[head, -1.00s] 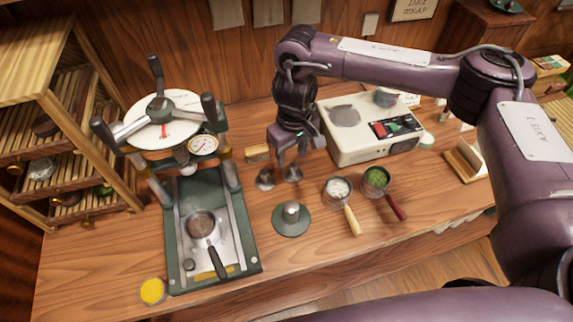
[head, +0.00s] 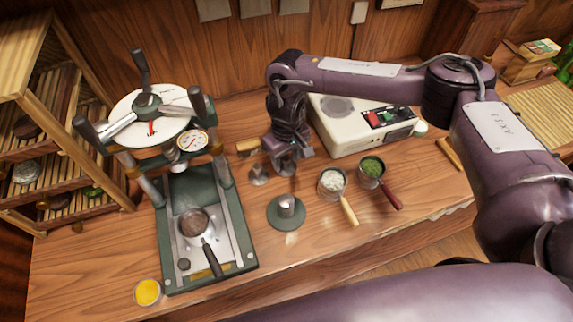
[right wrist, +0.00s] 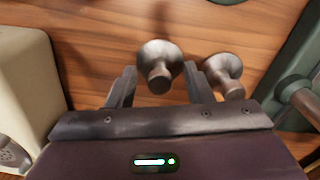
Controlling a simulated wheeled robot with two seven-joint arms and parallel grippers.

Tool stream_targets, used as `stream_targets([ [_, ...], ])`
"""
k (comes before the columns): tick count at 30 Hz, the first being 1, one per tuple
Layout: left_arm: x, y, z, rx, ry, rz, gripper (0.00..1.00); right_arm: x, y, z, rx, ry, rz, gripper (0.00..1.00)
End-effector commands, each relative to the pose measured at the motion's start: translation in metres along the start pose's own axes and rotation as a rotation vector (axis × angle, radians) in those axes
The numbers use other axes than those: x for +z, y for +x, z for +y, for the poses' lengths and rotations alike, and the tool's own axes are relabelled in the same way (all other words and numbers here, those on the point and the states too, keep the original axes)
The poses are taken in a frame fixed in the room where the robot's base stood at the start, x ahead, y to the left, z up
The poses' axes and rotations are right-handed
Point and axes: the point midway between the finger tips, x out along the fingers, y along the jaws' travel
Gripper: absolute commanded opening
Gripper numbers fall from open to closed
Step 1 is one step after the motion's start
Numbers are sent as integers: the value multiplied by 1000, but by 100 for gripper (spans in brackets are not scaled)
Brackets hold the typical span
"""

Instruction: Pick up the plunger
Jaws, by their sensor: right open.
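Two grey metal pieces with flared round bases and narrow stems, plunger-like in shape, stand close together on the wooden table. One plunger-like piece (right wrist: 158,70) is between the fingers of my right gripper (right wrist: 155,85) in the right wrist view. In the head view this piece (head: 285,167) is partly hidden under my right gripper (head: 289,158). The gripper is open, with space beside the stem. The second piece (head: 258,176) stands just outside the fingers; it also shows in the right wrist view (right wrist: 224,73). My left gripper is not in view.
A green press (head: 236,240) with a dial stands left. A green disc (head: 275,220) with a metal knob lies in front of the gripper. Two handled cups, one white-filled (head: 332,181) and one green-filled (head: 372,167), stand right. A cream machine (head: 350,140) is behind them.

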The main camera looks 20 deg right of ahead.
Motion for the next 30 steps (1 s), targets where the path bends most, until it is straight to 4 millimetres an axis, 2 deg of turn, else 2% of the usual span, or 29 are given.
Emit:
stream_targets([
  [2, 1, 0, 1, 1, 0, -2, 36, 0, 0, 0, 0, 0, 0, 47],
  [12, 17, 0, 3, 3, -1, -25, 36, 0, 0, 0, 0, 0, 1, 2],
  [13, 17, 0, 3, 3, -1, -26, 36, 0, 0, 0, 0, 0, 1, 0],
  [23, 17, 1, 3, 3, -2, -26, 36, -1, -3, 0, -1, 0, 2, 0],
  [26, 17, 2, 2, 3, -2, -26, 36, -1, -9, 0, -1, 1, 3, 0],
  [30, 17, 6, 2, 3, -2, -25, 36, -2, -27, 0, -2, -1, 6, 0],
])
